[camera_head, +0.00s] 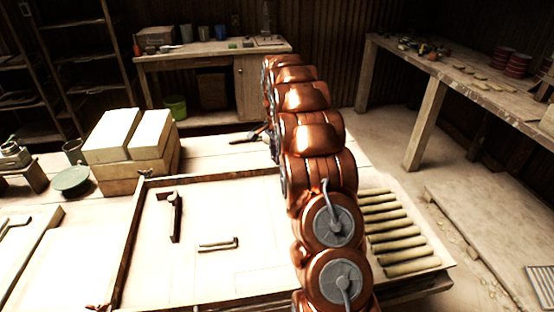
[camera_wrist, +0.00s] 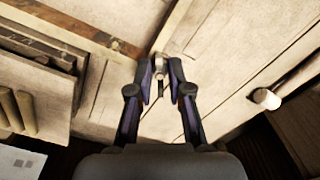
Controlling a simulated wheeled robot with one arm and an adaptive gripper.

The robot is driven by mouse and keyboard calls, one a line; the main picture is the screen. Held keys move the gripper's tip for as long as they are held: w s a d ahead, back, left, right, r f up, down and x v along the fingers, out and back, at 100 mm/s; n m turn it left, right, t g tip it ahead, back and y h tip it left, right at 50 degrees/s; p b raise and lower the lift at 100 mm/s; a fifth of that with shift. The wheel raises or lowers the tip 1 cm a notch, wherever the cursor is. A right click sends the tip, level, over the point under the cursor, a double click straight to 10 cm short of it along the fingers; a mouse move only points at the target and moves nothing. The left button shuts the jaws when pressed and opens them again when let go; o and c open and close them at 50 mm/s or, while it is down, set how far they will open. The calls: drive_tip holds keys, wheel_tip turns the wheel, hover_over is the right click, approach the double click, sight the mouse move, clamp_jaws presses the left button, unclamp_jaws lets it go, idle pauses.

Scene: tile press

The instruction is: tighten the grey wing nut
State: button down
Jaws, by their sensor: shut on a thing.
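In the wrist view my gripper (camera_wrist: 159,82) has its two dark fingers closed in around the small grey wing nut (camera_wrist: 158,63). The nut sits on a pale wooden surface, near where dark seams between boards meet. The fingers cover its sides, so its exact angle and how far down it sits cannot be told. In the head view my gripper (camera_head: 253,137) is a small dark shape beyond the framed board, partly behind my copper arm. The wing nut cannot be made out there.
A light knob (camera_wrist: 266,98) stands right of the gripper in the wrist view. Stacked pale blocks (camera_head: 130,135) stand left, and several rollers (camera_head: 395,232) lie right. Benches line the back.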

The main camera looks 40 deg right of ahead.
drive_tip(key=m+b, duration=0.2)
drive_tip(key=m, duration=0.4)
drive_tip(key=shift+b, duration=0.3)
idle(0.4)
drive_tip(key=c, duration=1.1)
unclamp_jaws()
drive_tip(key=shift+r, duration=0.15)
drive_tip(key=shift+r, duration=3.6)
